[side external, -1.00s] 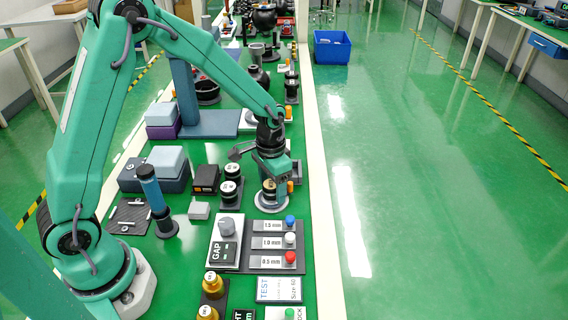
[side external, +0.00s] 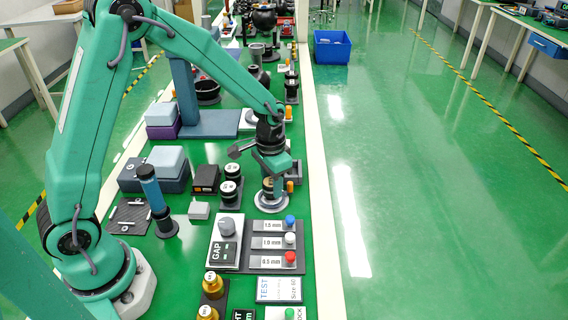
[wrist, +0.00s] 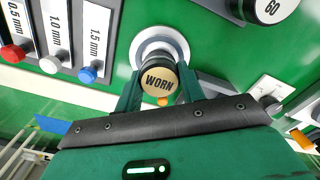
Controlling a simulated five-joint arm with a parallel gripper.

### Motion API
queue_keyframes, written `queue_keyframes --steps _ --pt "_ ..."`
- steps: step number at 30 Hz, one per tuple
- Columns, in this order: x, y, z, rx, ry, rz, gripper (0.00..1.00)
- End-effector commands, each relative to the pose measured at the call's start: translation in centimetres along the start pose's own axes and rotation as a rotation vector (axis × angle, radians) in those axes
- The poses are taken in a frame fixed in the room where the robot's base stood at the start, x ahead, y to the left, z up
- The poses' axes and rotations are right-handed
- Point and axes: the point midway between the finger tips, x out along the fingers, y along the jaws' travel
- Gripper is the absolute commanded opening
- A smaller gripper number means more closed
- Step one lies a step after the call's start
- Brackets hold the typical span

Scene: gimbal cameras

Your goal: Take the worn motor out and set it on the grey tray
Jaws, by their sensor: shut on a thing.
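The worn motor (wrist: 160,80) is a short cylinder with a tan top marked WORN in the wrist view. In the side view it is the small tan and dark part (side external: 271,188) at the round pale socket (side external: 271,205). My gripper (wrist: 156,92) is shut on it, one green finger on each side. The socket ring (wrist: 160,42) shows just behind the motor in the wrist view. I cannot tell whether the motor's lower end is clear of it. A flat dark grey ribbed tray (side external: 128,216) lies at the left near my base, probably the grey tray.
Two dark cylinders with white tops (side external: 231,181) stand left of the socket. The GAP panel (side external: 228,240) and coloured buttons (side external: 290,238) are in front. A pale rail (side external: 321,200) edges the bench at right.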

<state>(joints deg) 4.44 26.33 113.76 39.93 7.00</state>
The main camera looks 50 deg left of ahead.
Motion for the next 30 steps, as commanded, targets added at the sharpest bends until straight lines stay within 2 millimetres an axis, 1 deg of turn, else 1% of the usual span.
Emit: queue_keyframes --steps 30 --pt "-2.2 0.0 0.0 0.0 0.002 0.0 0.12"
